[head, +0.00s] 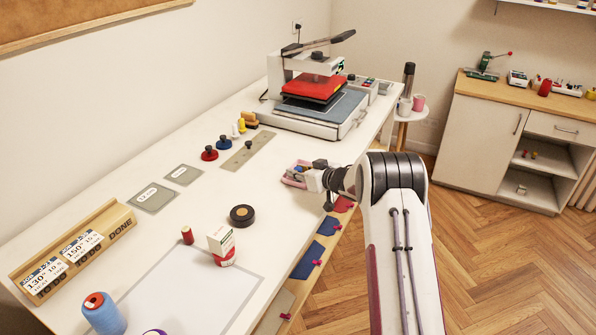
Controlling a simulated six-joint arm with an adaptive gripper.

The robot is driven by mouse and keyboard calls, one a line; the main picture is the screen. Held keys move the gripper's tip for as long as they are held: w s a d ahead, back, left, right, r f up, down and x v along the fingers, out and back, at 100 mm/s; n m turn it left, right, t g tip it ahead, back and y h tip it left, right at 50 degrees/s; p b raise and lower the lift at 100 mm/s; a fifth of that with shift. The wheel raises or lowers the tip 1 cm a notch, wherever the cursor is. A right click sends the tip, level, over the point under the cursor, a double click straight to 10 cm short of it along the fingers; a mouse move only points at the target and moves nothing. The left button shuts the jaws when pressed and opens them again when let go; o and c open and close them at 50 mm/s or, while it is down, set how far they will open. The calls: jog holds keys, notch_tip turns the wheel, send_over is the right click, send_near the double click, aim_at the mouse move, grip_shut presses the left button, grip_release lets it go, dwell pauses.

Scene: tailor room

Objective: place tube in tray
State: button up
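My gripper (314,179) is at the right edge of the long white table, beside or just over a small pink tray (288,182). Small blue and yellowish items show at the tray, partly hidden by my gripper. The fingers are too small and too covered to tell whether they are open or shut, or hold anything. I cannot pick out a tube with certainty; one may be hidden at my gripper.
A heat press (312,92) stands at the table's far end. A black tape roll (242,215), a red thread spool (187,235), a white-and-red box (221,241) and a blue cone (103,313) stand nearer. Bare white tabletop lies left of my gripper.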

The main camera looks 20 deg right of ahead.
jog(key=shift+o, duration=0.4)
jog(key=shift+r, duration=0.1)
jog(key=shift+r, duration=0.1)
jog(key=shift+v, duration=6)
